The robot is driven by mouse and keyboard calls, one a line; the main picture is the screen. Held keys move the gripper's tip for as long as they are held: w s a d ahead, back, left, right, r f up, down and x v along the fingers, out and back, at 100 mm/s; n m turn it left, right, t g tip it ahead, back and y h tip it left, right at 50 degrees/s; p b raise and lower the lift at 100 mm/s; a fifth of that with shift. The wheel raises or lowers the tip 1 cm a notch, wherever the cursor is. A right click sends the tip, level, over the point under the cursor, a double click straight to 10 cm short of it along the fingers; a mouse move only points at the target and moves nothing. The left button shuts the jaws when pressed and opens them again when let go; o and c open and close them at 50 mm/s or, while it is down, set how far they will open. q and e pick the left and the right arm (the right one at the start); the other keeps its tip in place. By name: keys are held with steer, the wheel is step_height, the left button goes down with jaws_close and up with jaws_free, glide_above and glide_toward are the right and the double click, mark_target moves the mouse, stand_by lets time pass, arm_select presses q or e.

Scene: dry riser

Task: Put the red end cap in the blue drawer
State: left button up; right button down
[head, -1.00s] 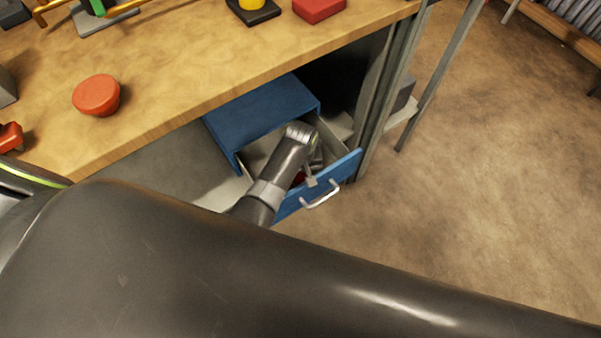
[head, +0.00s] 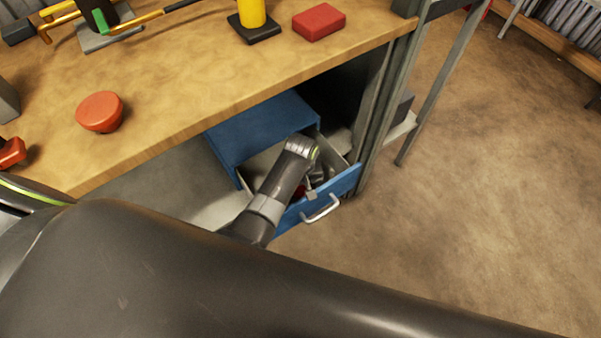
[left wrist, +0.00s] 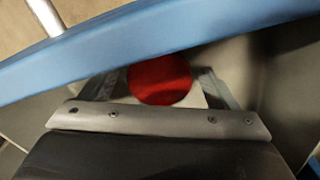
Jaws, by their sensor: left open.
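The blue drawer (head: 345,182) is pulled open under the workbench, with a pale inside and a silver handle on its front. The red end cap (left wrist: 160,78) lies in the drawer as a round red shape between my left fingers. Only a sliver of it (head: 299,191) shows in the head view. My left gripper (head: 309,187) reaches down into the drawer, just behind its front panel. It is open, with a finger on either side of the cap; I cannot tell whether either touches it. My right gripper is not in view.
The wooden bench top (head: 190,85) overhangs the drawer. On it are an orange-red dome (head: 99,112), a red block (head: 319,22) and a yellow cylinder on a black base (head: 252,14). A metal bench leg (head: 377,120) stands right of the drawer.

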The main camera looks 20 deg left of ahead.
mark_target(301, 187)
arm_select(q)
step_height(301, 187, up, 11)
steer(key=p, duration=0.3)
steer(key=shift+r, duration=0.15)
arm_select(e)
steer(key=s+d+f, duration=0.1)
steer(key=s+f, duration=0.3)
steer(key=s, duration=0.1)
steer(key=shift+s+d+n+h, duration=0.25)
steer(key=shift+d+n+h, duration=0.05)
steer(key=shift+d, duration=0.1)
